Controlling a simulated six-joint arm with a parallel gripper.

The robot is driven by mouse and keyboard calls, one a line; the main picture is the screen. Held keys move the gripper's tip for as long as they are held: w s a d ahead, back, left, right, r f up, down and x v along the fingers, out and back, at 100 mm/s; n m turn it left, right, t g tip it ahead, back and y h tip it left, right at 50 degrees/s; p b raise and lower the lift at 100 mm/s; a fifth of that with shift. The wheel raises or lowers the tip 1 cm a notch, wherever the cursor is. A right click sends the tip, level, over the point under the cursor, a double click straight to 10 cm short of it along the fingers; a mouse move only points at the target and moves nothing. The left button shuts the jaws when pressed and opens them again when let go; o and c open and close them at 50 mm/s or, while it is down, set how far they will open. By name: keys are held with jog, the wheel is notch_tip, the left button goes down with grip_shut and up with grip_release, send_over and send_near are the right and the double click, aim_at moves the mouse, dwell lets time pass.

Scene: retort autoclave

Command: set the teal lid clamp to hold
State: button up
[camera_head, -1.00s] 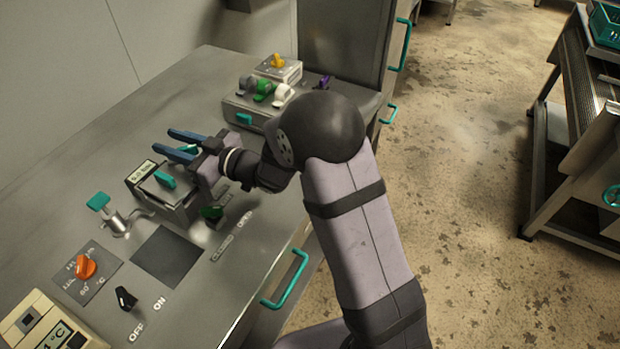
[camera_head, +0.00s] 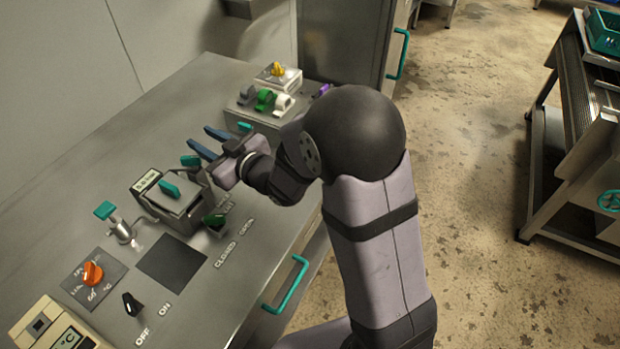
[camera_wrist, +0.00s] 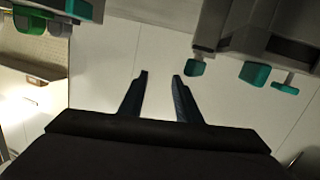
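A dark boxy fitting (camera_head: 151,206) with a small label stands on the steel counter. A teal handle (camera_head: 168,188) lies on its top, and a smaller teal piece (camera_head: 190,160) sticks up at its far end; I cannot tell for certain which is the lid clamp. In the wrist view the teal piece (camera_wrist: 195,68) and the teal handle (camera_wrist: 255,73) show at upper right. My gripper (camera_head: 203,140) is open and empty, its two blue fingers apart. It is just beyond the teal piece, and its fingers (camera_wrist: 160,75) touch nothing in the wrist view.
A steel box (camera_head: 240,107) with grey, green and white levers stands behind my gripper. A teal-handled silver tap (camera_head: 122,230), an orange knob (camera_head: 92,272) and a black switch (camera_head: 131,304) are at the near left. A green-knobbed lever (camera_head: 214,220) sits by CLOSED/OPEN lettering.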

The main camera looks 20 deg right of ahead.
aim_at(190, 157)
jog(key=s+d+f+m+g+h+p, duration=0.1)
jog(key=s+d+m+g+h+p, duration=0.15)
jog(key=s+d+h+p, duration=0.4)
jog(key=s+d+f+m+g+h+p, duration=0.1)
jog(key=s+d+f+m+g+h, duration=0.2)
jog(key=d, duration=0.6)
jog(key=s+d+r+g+p, duration=0.1)
jog(key=s+d+g+p, duration=0.1)
jog(key=s, duration=0.6)
jog(key=shift+s+d+r+m+g, duration=0.35)
jog(key=shift+d+g, duration=0.25)
jog(key=shift+g, duration=0.45)
